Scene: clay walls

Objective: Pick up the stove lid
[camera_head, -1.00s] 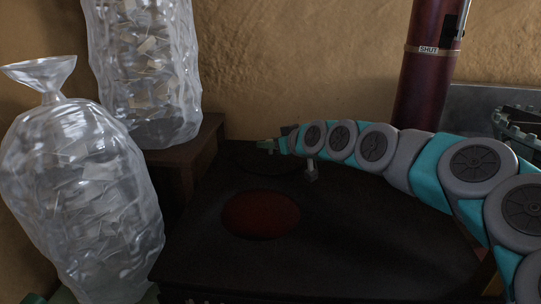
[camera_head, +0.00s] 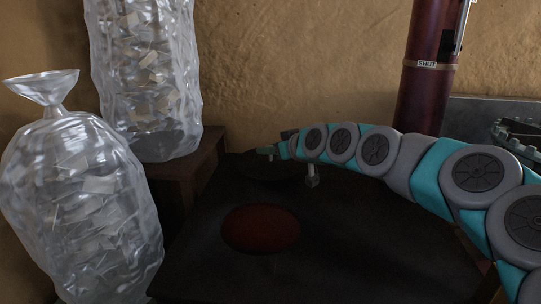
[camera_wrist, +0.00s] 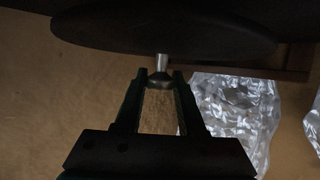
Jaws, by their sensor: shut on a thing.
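The stove lid (camera_wrist: 165,32) is a dark round disc in the wrist view, seen nearly edge-on, with a small metal knob (camera_wrist: 161,76). My gripper (camera_wrist: 162,82) has its two fingers on either side of the knob and is shut on it. In the head view the lid (camera_head: 268,172) is a dim dark disc at the back of the stove top (camera_head: 330,230), below my gripper (camera_head: 268,152). It is too dark to tell whether the lid touches the stove. A round dull-red patch (camera_head: 260,229) shows nearer on the stove top.
Two clear plastic bags stand at the left, one in front (camera_head: 85,205) and one (camera_head: 148,80) on a brown wooden ledge (camera_head: 190,165). A dark red pipe (camera_head: 430,85) labelled SHUT rises at the right. The clay wall (camera_head: 300,65) is close behind.

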